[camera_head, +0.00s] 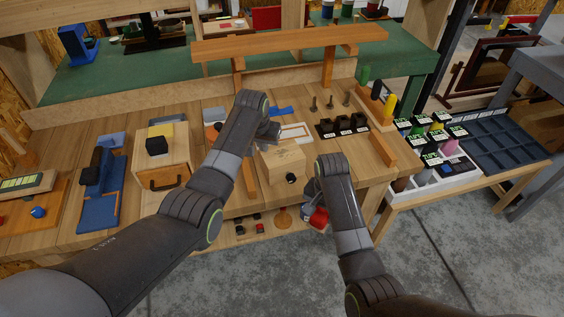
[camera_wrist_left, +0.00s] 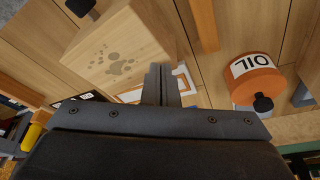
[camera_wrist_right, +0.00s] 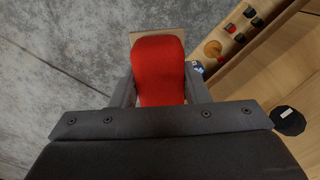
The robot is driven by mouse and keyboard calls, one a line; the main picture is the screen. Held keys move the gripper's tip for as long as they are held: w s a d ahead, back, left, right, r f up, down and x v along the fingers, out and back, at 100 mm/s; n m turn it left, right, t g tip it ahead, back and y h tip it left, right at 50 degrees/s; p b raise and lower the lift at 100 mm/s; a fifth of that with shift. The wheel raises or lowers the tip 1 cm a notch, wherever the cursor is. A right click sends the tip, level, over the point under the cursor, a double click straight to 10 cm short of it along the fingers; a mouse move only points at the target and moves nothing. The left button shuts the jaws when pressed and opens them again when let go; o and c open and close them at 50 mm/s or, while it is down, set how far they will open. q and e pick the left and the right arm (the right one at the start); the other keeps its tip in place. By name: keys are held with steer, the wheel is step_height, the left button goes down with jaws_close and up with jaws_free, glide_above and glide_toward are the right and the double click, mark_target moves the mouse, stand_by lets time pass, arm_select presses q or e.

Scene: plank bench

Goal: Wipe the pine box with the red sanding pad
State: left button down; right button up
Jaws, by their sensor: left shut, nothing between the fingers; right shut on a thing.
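The pine box (camera_head: 279,160) sits on the plank bench, with a dark round knob (camera_head: 291,178) on its front. Dark smudges mark its top in the left wrist view (camera_wrist_left: 118,52). My left gripper (camera_head: 271,134) is shut and empty at the box's back left; its fingertips (camera_wrist_left: 160,84) show beside the box, and I cannot tell whether they touch it. My right gripper (camera_head: 310,207) is shut on the red sanding pad (camera_head: 319,217) in front of the bench edge, below and right of the box. The red pad fills the jaws in the right wrist view (camera_wrist_right: 158,72).
An orange oil can (camera_wrist_left: 257,80) stands near my left gripper. Black holders (camera_head: 343,125) and upright bolts (camera_head: 330,102) stand right of the box. A drawer box (camera_head: 163,165) is to the left. Small items lie on a lower shelf (camera_head: 275,224).

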arm_select(q)
steer(key=shift+f, duration=0.35)
arm_select(e)
steer(key=shift+f, duration=0.2)
steer(key=shift+r, duration=0.1)
